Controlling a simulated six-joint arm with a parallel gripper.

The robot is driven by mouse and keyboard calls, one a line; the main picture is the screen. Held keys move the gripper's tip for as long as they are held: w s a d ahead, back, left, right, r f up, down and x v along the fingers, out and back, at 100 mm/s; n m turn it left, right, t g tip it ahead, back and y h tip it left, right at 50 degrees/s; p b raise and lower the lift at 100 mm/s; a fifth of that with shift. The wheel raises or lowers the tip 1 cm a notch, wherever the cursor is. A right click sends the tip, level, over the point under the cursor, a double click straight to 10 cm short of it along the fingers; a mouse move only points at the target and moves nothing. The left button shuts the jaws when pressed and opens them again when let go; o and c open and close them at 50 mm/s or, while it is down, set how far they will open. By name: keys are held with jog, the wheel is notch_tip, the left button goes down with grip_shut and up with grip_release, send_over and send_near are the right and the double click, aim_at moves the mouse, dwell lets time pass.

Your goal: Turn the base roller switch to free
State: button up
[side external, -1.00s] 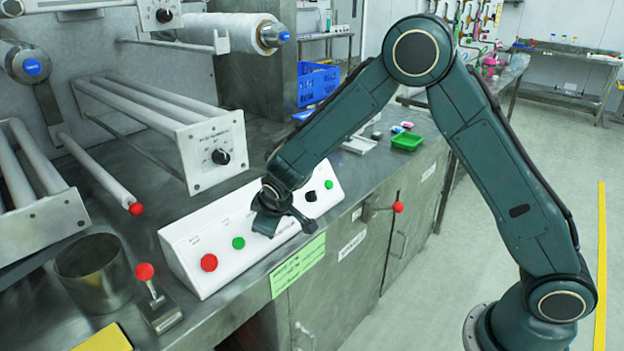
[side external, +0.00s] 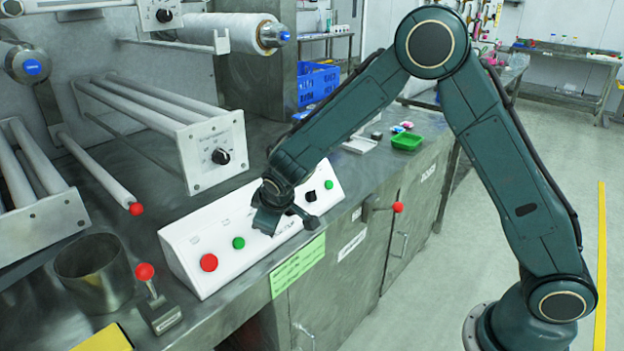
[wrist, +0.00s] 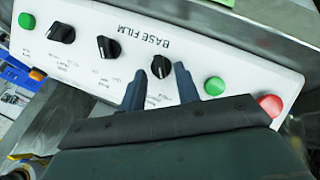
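The white BASE FILM control panel (side external: 215,235) slopes along the counter front; it shows upside down in the wrist view (wrist: 150,18). It carries a row of black rotary knobs: a left one (wrist: 62,32), a middle one (wrist: 107,47) and a right one (wrist: 160,67). Their small labels are too blurred to read, so I cannot tell which is the base roller switch. My gripper (wrist: 160,76) is open, its fingertips on either side of the right knob. I cannot tell whether they touch it. In the side view my gripper (side external: 288,220) is over the panel's middle and hides some knobs.
Green (wrist: 214,86) and red (wrist: 271,105) buttons sit beside the right knob; another green button (wrist: 26,20) is at the far end. A red-knobbed lever (side external: 145,272) and metal cup (side external: 92,270) stand left of the panel. A roller unit (side external: 210,150) stands behind.

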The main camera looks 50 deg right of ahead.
jog(key=v, duration=1.2)
jog(key=shift+d, duration=0.1)
jog(key=s+d+r+m+y, duration=0.1)
jog(key=s+d+r+m, duration=0.1)
jog(key=s+d+r, duration=0.3)
jog(key=s+d+r+m+y, duration=0.1)
jog(key=s+d+r, duration=0.15)
jog(key=s, duration=0.55)
jog(key=s+d+r+m+y, duration=0.1)
jog(key=s, duration=1.4)
jog(key=shift+r+m, duration=0.25)
jog(key=shift+m, duration=0.15)
jog(key=shift+w+d, duration=0.15)
